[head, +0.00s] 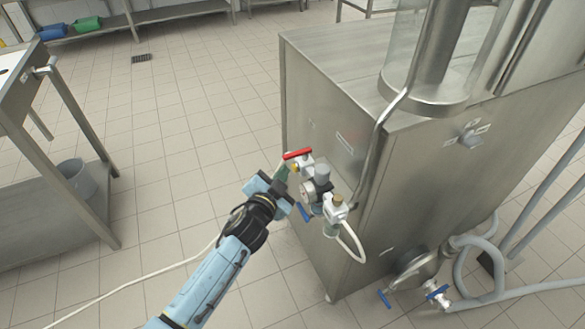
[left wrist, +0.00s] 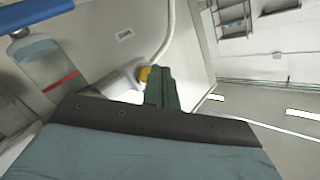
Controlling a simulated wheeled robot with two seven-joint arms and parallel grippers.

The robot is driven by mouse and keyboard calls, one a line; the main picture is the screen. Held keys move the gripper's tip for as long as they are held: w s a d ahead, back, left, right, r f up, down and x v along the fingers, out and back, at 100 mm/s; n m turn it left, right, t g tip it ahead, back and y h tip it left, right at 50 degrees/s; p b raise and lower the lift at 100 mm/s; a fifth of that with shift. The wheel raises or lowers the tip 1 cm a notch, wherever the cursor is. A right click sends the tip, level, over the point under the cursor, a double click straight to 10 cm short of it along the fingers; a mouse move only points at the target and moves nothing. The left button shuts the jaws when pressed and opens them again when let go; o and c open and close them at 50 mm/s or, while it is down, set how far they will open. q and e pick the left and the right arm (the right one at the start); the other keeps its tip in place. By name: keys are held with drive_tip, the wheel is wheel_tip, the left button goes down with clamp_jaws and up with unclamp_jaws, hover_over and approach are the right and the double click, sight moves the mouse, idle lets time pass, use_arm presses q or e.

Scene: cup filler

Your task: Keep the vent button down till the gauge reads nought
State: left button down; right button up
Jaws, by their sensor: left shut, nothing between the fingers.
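The yellow vent button (left wrist: 144,74) shows in the left wrist view, right at the tips of my left gripper's dark green fingers (left wrist: 160,88). The fingers are shut with nothing between them. They overlap the button's edge; I cannot tell whether it is pressed down. In the head view my left gripper (head: 282,176) is at the valve assembly on the side of the steel machine, and a bit of the yellow button (head: 294,168) shows beside it. The round gauge (head: 308,192) sits just right of the gripper; its reading is too small to tell. My right gripper is not in view.
A red lever (head: 298,154) is above the gauge and a blue lever (head: 304,212) below it. The steel machine (head: 400,190) fills the right side. A white hose (head: 352,240) hangs from the assembly.

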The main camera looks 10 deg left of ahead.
use_arm(q)
drive_tip(key=shift+w+d+r, duration=0.1)
drive_tip(key=shift+w+d, duration=0.15)
drive_tip(key=shift+d, duration=0.2)
idle(2.4)
idle(1.6)
drive_tip(key=shift+s+a+p, duration=0.3)
drive_tip(key=shift+s+a, duration=0.2)
drive_tip(key=shift+a, duration=0.25)
drive_tip(key=shift+s+a, duration=0.1)
drive_tip(key=shift+a, duration=0.05)
drive_tip(key=s+a, duration=0.1)
drive_tip(key=a+p, duration=0.1)
drive_tip(key=s+a+p, duration=0.1)
drive_tip(key=a, duration=0.1)
drive_tip(key=shift+s, duration=0.3)
